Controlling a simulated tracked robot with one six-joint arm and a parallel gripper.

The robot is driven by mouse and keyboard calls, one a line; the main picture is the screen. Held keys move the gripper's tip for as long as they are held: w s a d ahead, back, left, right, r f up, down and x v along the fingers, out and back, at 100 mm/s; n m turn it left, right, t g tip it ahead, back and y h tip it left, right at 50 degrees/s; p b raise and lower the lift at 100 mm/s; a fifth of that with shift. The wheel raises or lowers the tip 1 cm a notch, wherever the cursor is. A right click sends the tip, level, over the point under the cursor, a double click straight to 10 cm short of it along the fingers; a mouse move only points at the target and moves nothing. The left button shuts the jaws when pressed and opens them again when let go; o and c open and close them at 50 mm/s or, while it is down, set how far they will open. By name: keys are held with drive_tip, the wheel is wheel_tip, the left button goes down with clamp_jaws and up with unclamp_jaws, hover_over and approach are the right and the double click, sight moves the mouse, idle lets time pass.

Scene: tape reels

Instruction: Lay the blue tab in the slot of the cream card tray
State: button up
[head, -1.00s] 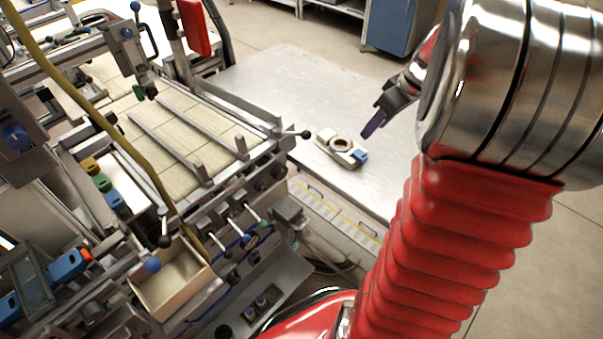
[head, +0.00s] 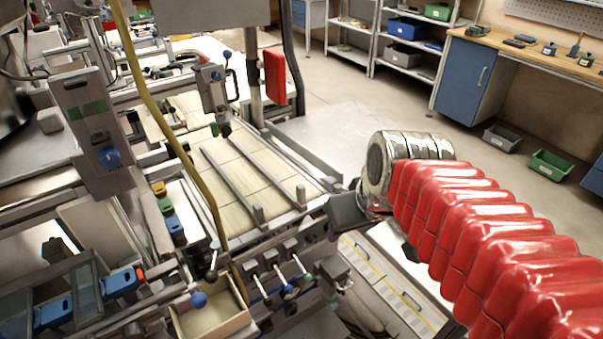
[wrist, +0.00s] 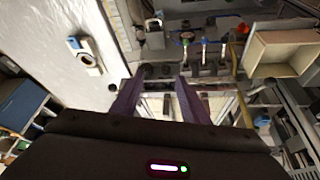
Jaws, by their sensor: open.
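My gripper (wrist: 157,98) is open and empty in the wrist view, its two purple fingers apart over the machine's front edge. A small blue piece (wrist: 74,43) sits at the end of a pale holder (wrist: 89,60) on the steel table, left of my fingers. I cannot tell whether this is the blue tab. The arm hides it in the head view.
Yellow, green and blue blocks (head: 176,228) line the machine's left side. Levers with knobs (head: 288,290) stick up near the cream tray. A yellow hose (head: 160,110) crosses the machine. The steel table (head: 330,135) has free room.

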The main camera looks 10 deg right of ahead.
drive_tip(key=shift+m+t, duration=0.3)
drive_tip(key=s+a, duration=0.3)
drive_tip(key=s, duration=0.1)
drive_tip(key=shift+a+f, duration=0.25)
drive_tip(key=shift+a, duration=0.1)
